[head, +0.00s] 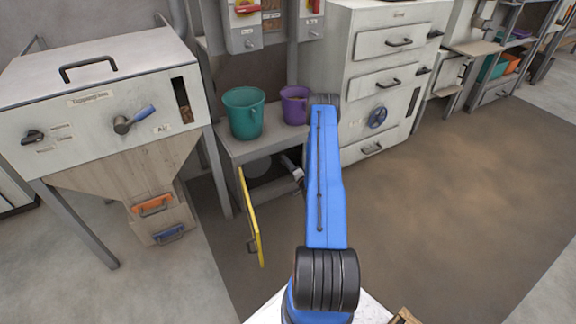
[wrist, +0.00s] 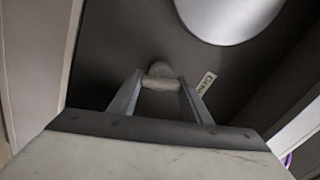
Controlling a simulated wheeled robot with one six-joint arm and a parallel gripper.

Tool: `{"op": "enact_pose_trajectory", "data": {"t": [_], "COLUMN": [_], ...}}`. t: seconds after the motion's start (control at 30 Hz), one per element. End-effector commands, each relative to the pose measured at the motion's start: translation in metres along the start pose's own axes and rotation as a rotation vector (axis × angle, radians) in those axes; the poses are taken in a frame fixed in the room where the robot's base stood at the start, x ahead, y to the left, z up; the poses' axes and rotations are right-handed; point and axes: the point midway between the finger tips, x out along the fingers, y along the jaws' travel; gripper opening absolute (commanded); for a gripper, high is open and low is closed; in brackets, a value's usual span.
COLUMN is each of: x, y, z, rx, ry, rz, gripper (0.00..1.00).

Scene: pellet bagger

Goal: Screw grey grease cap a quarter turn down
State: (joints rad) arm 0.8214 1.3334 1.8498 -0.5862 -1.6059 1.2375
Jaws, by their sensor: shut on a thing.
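In the wrist view, the grey grease cap (wrist: 162,72) stands out from a dark panel. My gripper (wrist: 158,84) is shut on a short, pale grey rounded piece at the cap, with one finger on each side of it. Where the held piece ends and the part behind it begins is hard to tell.
A small label (wrist: 206,83) is right of the cap, and a large pale disc (wrist: 230,15) is above it. In the head view, a yellow door (head: 250,218) hangs open under the bench (head: 232,152). Teal (head: 244,113) and purple (head: 295,105) buckets stand on top.

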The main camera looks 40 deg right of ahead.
Motion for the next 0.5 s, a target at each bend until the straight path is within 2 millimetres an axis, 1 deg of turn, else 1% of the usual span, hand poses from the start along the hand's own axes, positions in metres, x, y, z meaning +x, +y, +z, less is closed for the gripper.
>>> {"op": "enact_pose_trajectory", "data": {"t": [0.2, 0.5], "x": [-0.0014, -0.0016], "y": [0.0023, 0.0032], "z": [0.0003, 0.0005], "rx": [0.155, 0.280], "ry": [0.000, 0.001], "rz": [0.003, 0.003], "gripper": [0.21, 0.21]}}
